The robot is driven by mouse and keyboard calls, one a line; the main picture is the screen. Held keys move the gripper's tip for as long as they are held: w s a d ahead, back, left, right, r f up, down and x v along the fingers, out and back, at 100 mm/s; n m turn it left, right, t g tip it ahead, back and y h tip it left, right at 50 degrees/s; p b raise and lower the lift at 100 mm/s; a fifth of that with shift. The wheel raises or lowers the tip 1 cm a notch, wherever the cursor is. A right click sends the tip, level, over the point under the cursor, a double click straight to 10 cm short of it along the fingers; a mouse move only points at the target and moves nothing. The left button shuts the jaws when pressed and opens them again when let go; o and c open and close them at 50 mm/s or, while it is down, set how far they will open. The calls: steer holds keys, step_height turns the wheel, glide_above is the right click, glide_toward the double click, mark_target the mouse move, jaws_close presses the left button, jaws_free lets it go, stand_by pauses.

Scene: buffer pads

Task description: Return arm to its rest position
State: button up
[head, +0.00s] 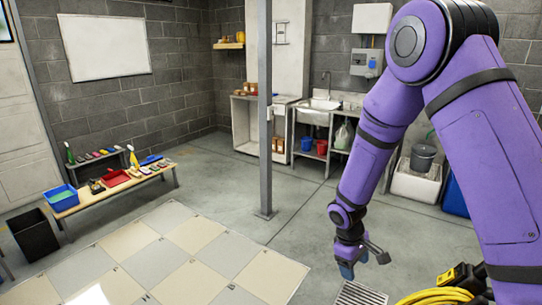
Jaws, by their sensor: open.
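My purple arm (370,150) fills the right side of the head view, bent at the elbow with its forearm hanging down. My gripper (362,266) is at its lower end, above the grey floor near a floor grate. The gripper is open, and I see nothing between its fingers. Part of the view behind the arm is hidden.
A checkered pad floor (176,251) lies at the lower left. A low bench (125,184) holds a blue basin (61,198) and other items. A black bin (34,235) stands beside it. A grey post (265,120) rises mid-room. Yellow hose (435,297) lies at lower right. A sink (318,106) is behind.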

steer(key=s+d+r+m+t+y, duration=0.1)
steer(key=s+d+r+m, duration=0.1)
steer(key=r, duration=0.6)
steer(key=s+d+r+m+t, duration=0.1)
steer(key=s+r, duration=0.2)
steer(key=r, duration=0.6)
steer(key=s+d+r+m+t+y, duration=0.1)
steer(key=s+d+r+m, duration=0.1)
steer(key=r, duration=0.6)
steer(key=s+d+r+m+t, duration=0.1)
steer(key=s+r, duration=0.5)
steer(key=s, duration=0.3)
steer(key=s+d+r+m+t, duration=0.1)
steer(key=s+r+m+t, duration=0.1)
steer(key=s+r, duration=0.3)
steer(key=s, duration=0.4)
steer(key=shift+d+r+m+y, duration=0.15)
steer(key=shift+r+m+y, duration=0.15)
steer(key=shift+r+y, duration=0.1)
